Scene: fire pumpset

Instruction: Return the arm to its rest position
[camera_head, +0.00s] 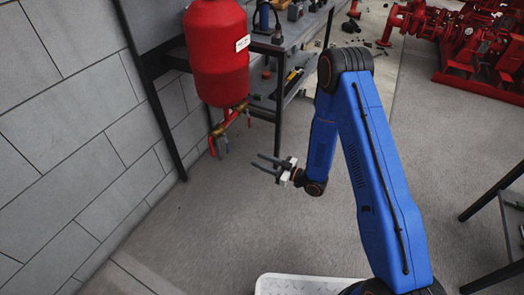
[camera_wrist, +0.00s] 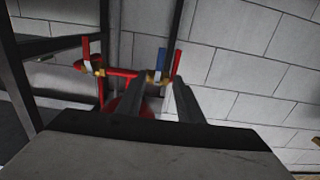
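My blue arm reaches up from the bottom right in the head view and bends down at its elbow. My gripper (camera_head: 267,163) hangs in free air over the floor, a little right of and below the valves under the red tank (camera_head: 217,52). Its two dark fingers point left and stand apart, with nothing between them. In the wrist view the two fingers (camera_wrist: 152,92) also stand apart. Beyond them are the red pipe with brass fittings (camera_wrist: 122,74) and red and blue valve levers. The fingers look apart from these, though they overlap them in that view.
A dark workbench with shelves (camera_head: 290,45) holds tools behind the gripper. A grey block wall (camera_head: 60,130) runs along the left. Red pump machinery (camera_head: 470,45) stands at the back right. A dark-framed table (camera_head: 510,215) is at the right edge. The floor (camera_head: 230,220) below the gripper is clear.

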